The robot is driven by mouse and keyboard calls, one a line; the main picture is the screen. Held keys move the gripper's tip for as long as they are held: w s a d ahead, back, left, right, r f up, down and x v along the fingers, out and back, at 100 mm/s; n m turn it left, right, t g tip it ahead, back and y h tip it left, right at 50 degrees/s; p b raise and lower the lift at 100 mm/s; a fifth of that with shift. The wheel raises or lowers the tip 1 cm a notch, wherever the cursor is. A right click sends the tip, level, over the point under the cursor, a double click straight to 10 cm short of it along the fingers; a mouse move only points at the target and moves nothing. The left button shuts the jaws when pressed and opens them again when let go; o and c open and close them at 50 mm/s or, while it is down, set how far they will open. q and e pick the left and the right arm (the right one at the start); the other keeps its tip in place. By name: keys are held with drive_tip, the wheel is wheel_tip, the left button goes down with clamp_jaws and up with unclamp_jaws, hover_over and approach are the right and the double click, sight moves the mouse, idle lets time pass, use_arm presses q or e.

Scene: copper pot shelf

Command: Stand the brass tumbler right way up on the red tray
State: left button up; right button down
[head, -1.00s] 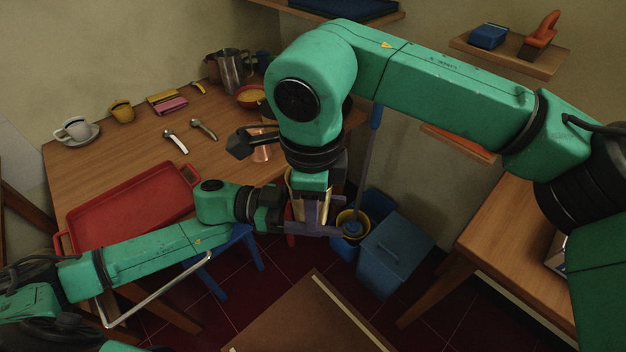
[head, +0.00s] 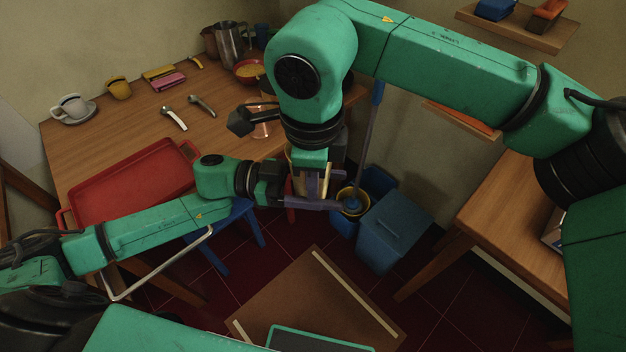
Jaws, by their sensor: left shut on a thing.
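The red tray (head: 130,188) lies empty on the left part of the wooden table, near its front edge. My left gripper (head: 312,198) is off the table's front right side and is shut on the brass tumbler (head: 311,186). Only small yellowish parts of the tumbler show between the fingers, so which way up it is cannot be told. My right gripper (head: 318,178) points down from above at the same spot, close against the left one. Its fingertips are mostly covered, and whether it grips the tumbler too is unclear.
On the table (head: 105,135) are a white cup (head: 72,106) on a saucer, a yellow mug (head: 118,89), two spoons, a metal pitcher (head: 229,45) and a copper vessel (head: 261,130). A blue bin (head: 392,235) and a mop stand below on the floor.

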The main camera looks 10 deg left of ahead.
use_arm(q)
drive_tip(key=shift+s, duration=0.15)
idle(0.8)
drive_tip(key=o, duration=1.4)
